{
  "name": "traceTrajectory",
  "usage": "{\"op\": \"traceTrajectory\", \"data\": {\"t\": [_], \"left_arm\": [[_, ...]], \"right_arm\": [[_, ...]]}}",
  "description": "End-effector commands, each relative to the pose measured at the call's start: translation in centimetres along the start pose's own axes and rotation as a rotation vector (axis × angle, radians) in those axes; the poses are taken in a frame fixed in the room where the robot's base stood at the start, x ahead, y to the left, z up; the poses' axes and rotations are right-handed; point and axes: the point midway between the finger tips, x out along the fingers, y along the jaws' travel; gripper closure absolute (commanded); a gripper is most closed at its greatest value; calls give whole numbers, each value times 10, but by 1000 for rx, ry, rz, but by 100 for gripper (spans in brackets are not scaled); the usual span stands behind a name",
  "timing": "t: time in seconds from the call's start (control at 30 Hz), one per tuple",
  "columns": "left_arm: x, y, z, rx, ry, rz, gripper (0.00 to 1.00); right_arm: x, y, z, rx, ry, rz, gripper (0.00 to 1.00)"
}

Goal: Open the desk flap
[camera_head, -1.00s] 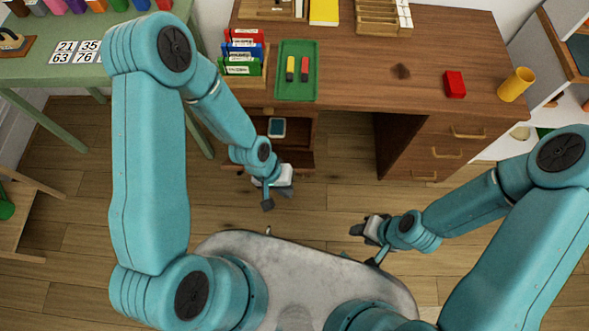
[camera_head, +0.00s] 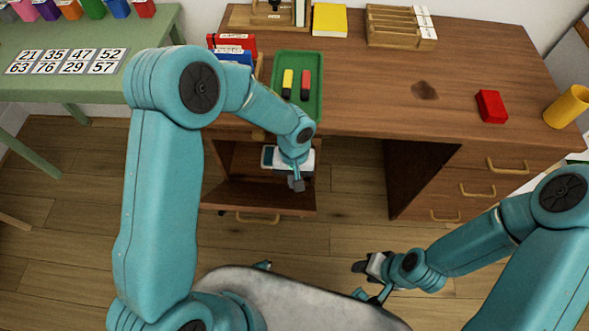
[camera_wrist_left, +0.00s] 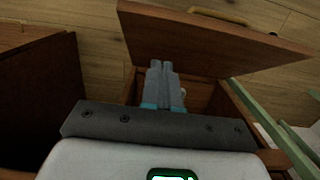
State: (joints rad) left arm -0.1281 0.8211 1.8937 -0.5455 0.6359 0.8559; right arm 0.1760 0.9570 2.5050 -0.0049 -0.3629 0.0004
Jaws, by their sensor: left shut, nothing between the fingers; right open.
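The desk flap (camera_head: 240,197) is at the left end of the brown desk (camera_head: 365,100), below the top. It leans outward, partly open, with its inner face toward me and a brass handle (camera_head: 257,219) past its outer edge. In the left wrist view the flap (camera_wrist_left: 190,42) crosses the top. My left gripper (camera_head: 296,185) is shut and empty, above the opening between flap and desk. Its fingers (camera_wrist_left: 160,68) overlap the flap's inner side; I cannot tell whether they touch. My right gripper (camera_head: 362,279) is open and empty, low before the desk.
On the desk are a green tray (camera_head: 312,103) with two small blocks, a red block (camera_head: 491,106) and a yellow cup (camera_head: 567,106). Drawers (camera_head: 480,180) are at the right. A green table (camera_head: 85,85) with number cards stands left. Floor between flap and drawers is clear.

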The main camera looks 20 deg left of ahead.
Motion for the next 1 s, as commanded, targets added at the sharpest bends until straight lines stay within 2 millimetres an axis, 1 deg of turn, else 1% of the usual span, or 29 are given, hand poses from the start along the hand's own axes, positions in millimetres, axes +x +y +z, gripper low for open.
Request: {"op": "traceTrajectory", "data": {"t": [0.03,0.13,0.2,0.3,0.5,0.87,1.0], "left_arm": [[14,0,1,1,-4,-1,100],[34,0,2,2,-5,-1,100],[40,0,13,3,-4,-1,100],[49,0,22,3,-3,0,100],[56,1,28,1,-1,1,100],[56,2,26,0,0,2,100],[58,2,25,1,6,2,100]], "right_arm": [[3,1,0,0,0,0,57],[5,2,0,0,0,0,57],[6,2,0,0,0,0,57],[8,3,0,0,0,0,57],[9,3,0,0,0,0,57],[9,3,0,0,0,0,57],[13,5,0,0,0,0,57]]}}
